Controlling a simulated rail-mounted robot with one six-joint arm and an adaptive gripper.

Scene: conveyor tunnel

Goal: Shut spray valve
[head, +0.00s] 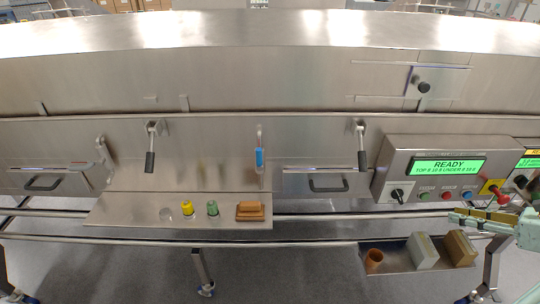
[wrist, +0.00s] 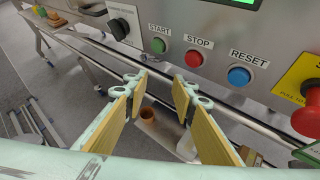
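A lever with a blue grip (head: 259,157), which looks like the spray valve, hangs on a thin upright pipe on the front of the steel tunnel, left of the picture's middle. Its grip points straight down along the pipe. It does not show in the wrist view. My gripper (head: 465,219) is at the far right of the head view, below the control panel and well apart from the lever. In the wrist view my gripper (wrist: 160,84) has its two tan-padded fingers spread, with nothing between them.
A control panel (head: 382,174) reads READY, with buttons and a red knob (head: 498,194) near my gripper. Black-handled levers (head: 150,161) (head: 361,146) flank the blue one. A shelf (head: 120,211) below it holds yellow and green pieces and a brown block. A low tray (head: 400,266) holds boxes.

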